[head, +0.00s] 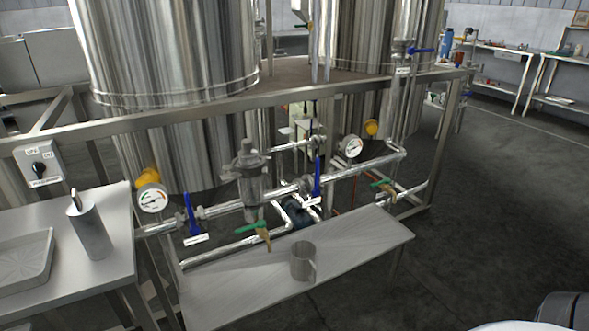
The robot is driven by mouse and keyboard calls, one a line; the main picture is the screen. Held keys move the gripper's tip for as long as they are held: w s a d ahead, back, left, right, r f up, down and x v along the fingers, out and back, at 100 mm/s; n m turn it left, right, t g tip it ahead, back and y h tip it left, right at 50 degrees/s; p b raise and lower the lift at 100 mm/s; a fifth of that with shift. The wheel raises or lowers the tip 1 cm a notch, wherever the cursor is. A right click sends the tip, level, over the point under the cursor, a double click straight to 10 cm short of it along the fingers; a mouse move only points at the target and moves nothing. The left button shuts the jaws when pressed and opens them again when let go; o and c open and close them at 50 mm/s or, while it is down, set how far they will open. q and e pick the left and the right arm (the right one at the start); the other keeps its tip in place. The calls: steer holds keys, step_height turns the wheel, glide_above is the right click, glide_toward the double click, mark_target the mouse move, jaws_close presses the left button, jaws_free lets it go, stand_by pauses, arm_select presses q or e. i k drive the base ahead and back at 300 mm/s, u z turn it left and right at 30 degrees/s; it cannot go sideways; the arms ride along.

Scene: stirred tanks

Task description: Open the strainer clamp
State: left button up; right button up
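The strainer (251,189) is a grey metal vertical body set in the pipe run in front of the large steel tanks. Its clamp appears to be the wider band around its upper part (247,161). The band looks closed around the body, but its latch is too small to make out. Neither of my grippers shows in the head view.
A blue-handled valve (191,215) and a pressure gauge (152,199) sit left of the strainer; another blue handle (317,177) is right. A green-handled valve (258,230) hangs below. A metal mug (302,262) stands on the front shelf (230,290). A steel cylinder (91,232) stands on the left table.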

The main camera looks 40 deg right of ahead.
mark_target(255, 171)
steer(key=u, duration=0.05)
steer(key=i, duration=1.05)
steer(key=z, duration=0.65)
